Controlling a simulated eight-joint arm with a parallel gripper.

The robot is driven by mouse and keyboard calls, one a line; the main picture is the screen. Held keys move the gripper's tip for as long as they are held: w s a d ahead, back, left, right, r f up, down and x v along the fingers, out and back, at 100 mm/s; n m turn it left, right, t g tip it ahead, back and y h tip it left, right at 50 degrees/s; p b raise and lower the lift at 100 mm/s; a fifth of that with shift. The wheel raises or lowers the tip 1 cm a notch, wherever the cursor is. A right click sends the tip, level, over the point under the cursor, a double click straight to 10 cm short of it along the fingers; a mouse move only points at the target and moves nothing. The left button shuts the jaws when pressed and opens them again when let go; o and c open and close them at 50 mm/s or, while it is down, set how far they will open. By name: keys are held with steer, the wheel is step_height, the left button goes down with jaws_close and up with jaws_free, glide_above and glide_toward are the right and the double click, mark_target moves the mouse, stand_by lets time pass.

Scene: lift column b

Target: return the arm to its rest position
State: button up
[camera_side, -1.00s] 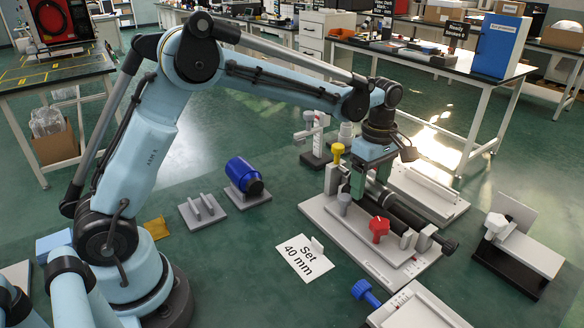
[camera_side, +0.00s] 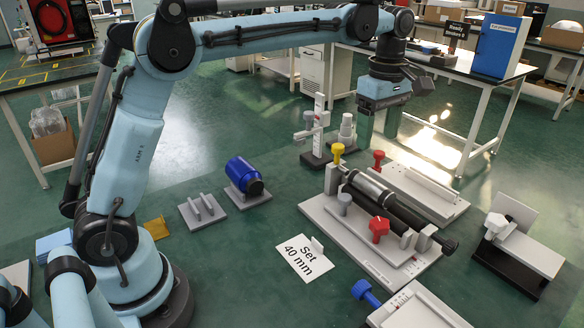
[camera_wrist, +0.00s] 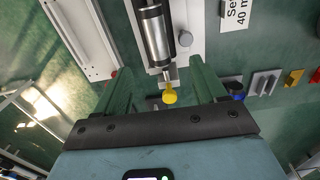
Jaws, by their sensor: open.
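My gripper (camera_side: 379,126) hangs above the far end of the grey fixture (camera_side: 318,213), clear of it and pointing down. Its two green fingers stand apart with nothing between them in the side view. In the wrist view my gripper (camera_wrist: 162,78) is also open, with the fixture's yellow knob (camera_wrist: 169,94) showing below, between the fingers. The fixture carries a steel and black cylinder (camera_side: 372,187), a yellow knob (camera_side: 337,150) and a red knob (camera_side: 379,228). My arm is raised and stretched out to the right.
A post stand (camera_side: 318,140) is behind the fixture. A black and white stand (camera_side: 525,250) is at right. A blue cylinder (camera_side: 240,172) sits on a small plate, near a "Set 40 mm" card (camera_side: 300,262). A workbench (camera_side: 450,68) is at the back.

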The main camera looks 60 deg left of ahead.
steer(key=s+a+f+m+t, duration=0.2)
steer(key=s+f+m+t, duration=0.1)
steer(key=s+m, duration=0.6)
steer(key=s+a+f+m+t, duration=0.2)
steer(key=s+f+m+t, duration=0.1)
steer(key=s+m, duration=0.5)
steer(key=shift+s+f+m+t, duration=0.35)
steer(key=shift+s+t, duration=0.25)
steer(key=shift+s, duration=0.35)
